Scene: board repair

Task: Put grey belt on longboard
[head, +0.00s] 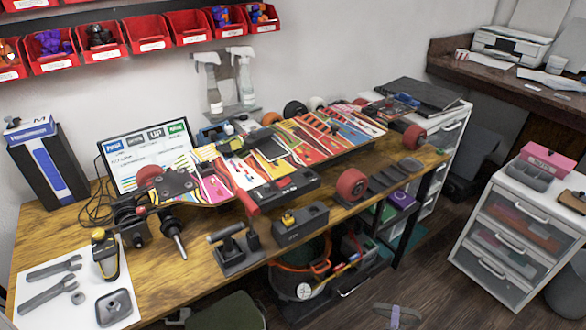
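The longboard (330,128) lies upside down across the wooden workbench, its colourful underside facing up. Red wheels show at its near edge (352,184) and right end (413,137). A dark motor and truck assembly (135,222) is at its left end. No other belt is clearly distinguishable. My gripper is not in view, so its state does not show.
The white sheet (62,262) also holds wrenches (50,290) and a grey square part (114,307). Grey tool stands (238,250) line the front of the workbench (185,285). A screen (148,155) and spray bottles (212,88) stand behind. A drawer cabinet (520,235) is right, across open floor.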

